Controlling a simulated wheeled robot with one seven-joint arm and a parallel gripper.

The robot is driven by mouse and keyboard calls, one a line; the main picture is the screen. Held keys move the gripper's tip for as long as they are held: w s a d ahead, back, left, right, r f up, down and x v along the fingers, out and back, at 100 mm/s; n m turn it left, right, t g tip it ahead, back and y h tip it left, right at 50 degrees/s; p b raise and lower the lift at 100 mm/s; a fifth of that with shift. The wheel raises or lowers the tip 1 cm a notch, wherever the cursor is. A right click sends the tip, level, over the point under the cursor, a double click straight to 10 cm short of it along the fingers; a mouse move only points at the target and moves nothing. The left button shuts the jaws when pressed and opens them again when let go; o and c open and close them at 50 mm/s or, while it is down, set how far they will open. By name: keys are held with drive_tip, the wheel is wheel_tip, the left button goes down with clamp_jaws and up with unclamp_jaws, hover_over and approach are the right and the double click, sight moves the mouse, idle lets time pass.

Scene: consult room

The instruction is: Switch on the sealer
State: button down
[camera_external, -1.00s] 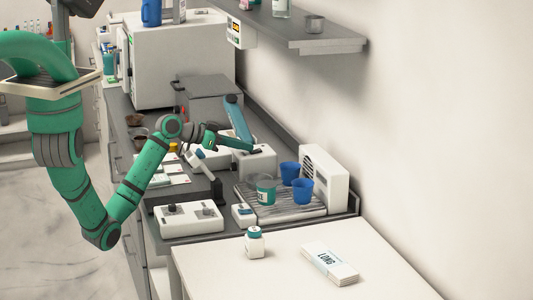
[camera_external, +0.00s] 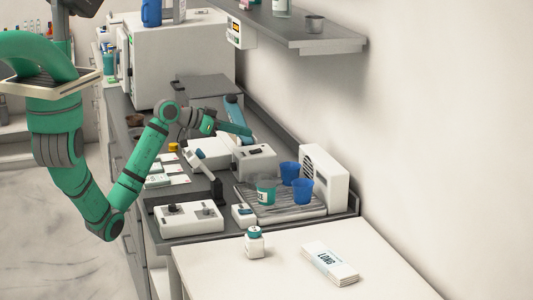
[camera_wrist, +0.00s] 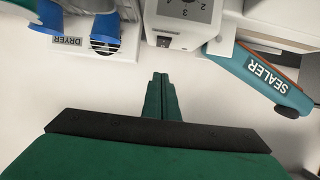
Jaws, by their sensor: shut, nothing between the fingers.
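The sealer is a white box (camera_external: 262,163) with a small dark switch (camera_external: 256,150) on top and a raised blue arm (camera_external: 233,108) behind. In the wrist view the blue arm, labelled SEALER (camera_wrist: 268,76), is at the right. A white box face with a numbered dial (camera_wrist: 188,8) and a small dark rocker switch (camera_wrist: 163,42) is at the top centre. My gripper (camera_external: 248,132) is shut and empty, raised above the box and overlapping the blue arm in the external view. In the wrist view its fingertips (camera_wrist: 160,77) point toward the switch, apart from it.
A white unit labelled DRYER (camera_wrist: 98,46) stands beside the sealer; it also shows in the external view (camera_external: 325,178). Blue cups (camera_external: 302,191) and a teal-labelled cup (camera_external: 265,190) stand on a ribbed tray (camera_external: 285,213). A shelf (camera_external: 290,32) overhangs behind. A white two-knob device (camera_external: 188,219) sits in front.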

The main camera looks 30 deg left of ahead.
drive_tip(key=f+v, duration=0.1)
drive_tip(key=v, duration=0.9)
drive_tip(key=shift+s+a+f, duration=0.2)
drive_tip(key=shift+s+f, duration=0.1)
drive_tip(key=shift+f, duration=0.05)
